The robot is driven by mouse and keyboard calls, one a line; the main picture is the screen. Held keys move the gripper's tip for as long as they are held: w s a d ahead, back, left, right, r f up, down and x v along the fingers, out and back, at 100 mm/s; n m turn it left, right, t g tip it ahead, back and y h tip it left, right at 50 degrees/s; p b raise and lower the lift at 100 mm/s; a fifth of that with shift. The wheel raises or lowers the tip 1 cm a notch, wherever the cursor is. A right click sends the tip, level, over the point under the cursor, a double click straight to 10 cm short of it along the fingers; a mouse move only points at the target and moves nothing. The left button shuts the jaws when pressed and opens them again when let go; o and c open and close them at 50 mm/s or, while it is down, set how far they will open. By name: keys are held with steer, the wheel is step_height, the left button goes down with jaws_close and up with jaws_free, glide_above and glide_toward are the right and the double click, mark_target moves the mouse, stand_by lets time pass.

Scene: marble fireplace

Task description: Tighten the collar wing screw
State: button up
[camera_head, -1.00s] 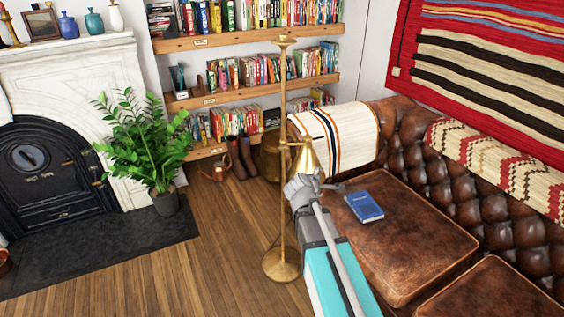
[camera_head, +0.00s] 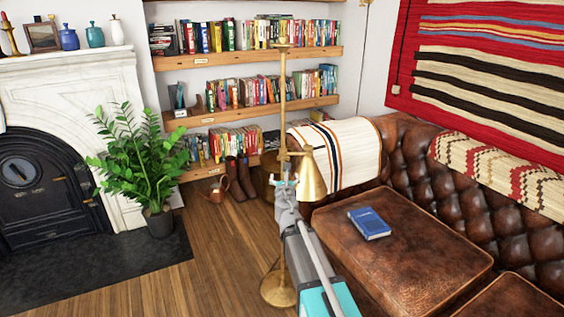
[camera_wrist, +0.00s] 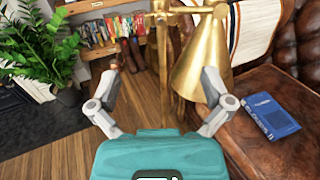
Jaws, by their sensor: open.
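A brass floor lamp (camera_head: 282,110) stands in front of the bookshelves, with a slim upright pole and a cone shade (camera_head: 312,178) on its right side. The collar (camera_head: 284,154) joins the shade's short arm to the pole. It also shows at the top edge of the wrist view (camera_wrist: 160,10). I cannot make out the wing screw clearly in either view. My gripper (camera_head: 284,178) is open and empty, just below the collar in the head view. In the wrist view, my gripper's fingers (camera_wrist: 160,76) are spread either side of the pole's line, with the shade near the right finger.
A leather sofa seat (camera_head: 405,255) with a blue book (camera_head: 369,223) lies to the right. A potted plant (camera_head: 140,160) stands left by the fireplace (camera_head: 75,90). Boots (camera_head: 240,178) and a copper watering can (camera_head: 217,189) sit under the shelves. Wooden floor (camera_head: 215,255) is clear left of the lamp.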

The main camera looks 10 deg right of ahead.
mark_target(283, 159)
steer(key=shift+w, duration=0.1)
steer(key=w, duration=0.4)
steer(key=w+d, duration=0.1)
steer(key=w, duration=0.4)
steer(key=w+d, duration=0.1)
steer(key=w, duration=0.3)
steer(key=shift+w, duration=0.25)
